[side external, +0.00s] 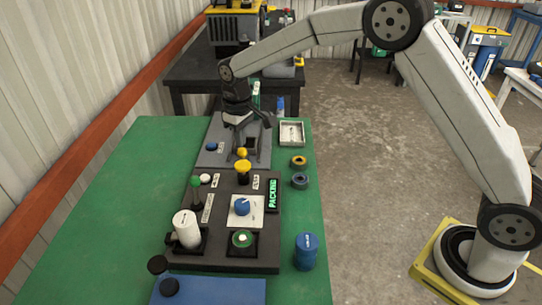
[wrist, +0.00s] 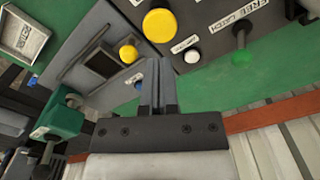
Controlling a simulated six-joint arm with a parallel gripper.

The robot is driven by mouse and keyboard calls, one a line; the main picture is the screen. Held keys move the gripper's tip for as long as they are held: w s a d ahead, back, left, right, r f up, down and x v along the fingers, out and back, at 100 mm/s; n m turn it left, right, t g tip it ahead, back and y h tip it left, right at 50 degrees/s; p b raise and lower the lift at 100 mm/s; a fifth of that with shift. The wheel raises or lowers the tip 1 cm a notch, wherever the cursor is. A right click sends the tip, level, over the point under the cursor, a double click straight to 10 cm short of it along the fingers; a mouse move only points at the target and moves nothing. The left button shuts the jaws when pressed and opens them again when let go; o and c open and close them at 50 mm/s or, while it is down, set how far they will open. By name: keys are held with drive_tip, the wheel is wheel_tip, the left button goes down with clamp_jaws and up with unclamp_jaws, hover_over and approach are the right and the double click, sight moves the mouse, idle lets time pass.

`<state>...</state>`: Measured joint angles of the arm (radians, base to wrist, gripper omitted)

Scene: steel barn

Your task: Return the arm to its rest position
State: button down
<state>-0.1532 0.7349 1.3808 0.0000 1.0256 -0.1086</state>
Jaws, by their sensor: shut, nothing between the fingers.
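My gripper (side external: 243,140) hangs over the grey panel at the far end of the green table in the side view, pointing down. In the wrist view its two fingers (wrist: 158,80) are together with nothing between them. Its height above the panel is hard to judge. A small yellow knob (side external: 242,153) is close to the fingertips in the side view; it also shows in the wrist view (wrist: 128,54), left of the fingers. My arm reaches across from its base at the right.
A dark control panel (side external: 215,262) holds a yellow button (side external: 242,167), a blue knob (side external: 241,206), a green-topped lever (side external: 195,182) and a white cylinder (side external: 187,229). A tray (side external: 280,135), rings (side external: 299,161) and a blue stack (side external: 307,250) sit along the right edge. The table's left side is clear.

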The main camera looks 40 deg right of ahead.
drive_tip(key=shift+s+d, duration=0.1)
drive_tip(key=shift+s+d+r, duration=0.15)
drive_tip(key=shift+s+d, duration=0.15)
drive_tip(key=shift+s, duration=0.2)
drive_tip(key=s+d+m+t, duration=0.1)
drive_tip(key=s+d, duration=0.2)
drive_tip(key=s, duration=0.9)
drive_tip(key=s+d+f+m+t, duration=0.1)
drive_tip(key=s+d, duration=0.3)
drive_tip(key=s, duration=0.8)
drive_tip(key=shift+s+d+f+m+t, duration=0.15)
drive_tip(key=shift+d+f+m+t, duration=0.15)
drive_tip(key=shift+m, duration=0.2)
drive_tip(key=shift+r, duration=0.1)
drive_tip(key=w+a+r+n+g, duration=0.1)
drive_tip(key=w+a, duration=0.3)
drive_tip(key=w, duration=0.8)
drive_tip(key=w+a+r+n+g, duration=0.1)
drive_tip(key=w+a, duration=0.3)
drive_tip(key=w, duration=0.9)
drive_tip(key=shift+w+a+r+n+g, duration=0.25)
drive_tip(key=shift+r+n, duration=0.25)
drive_tip(key=shift+r, duration=0.4)
drive_tip(key=shift+f, duration=0.15)
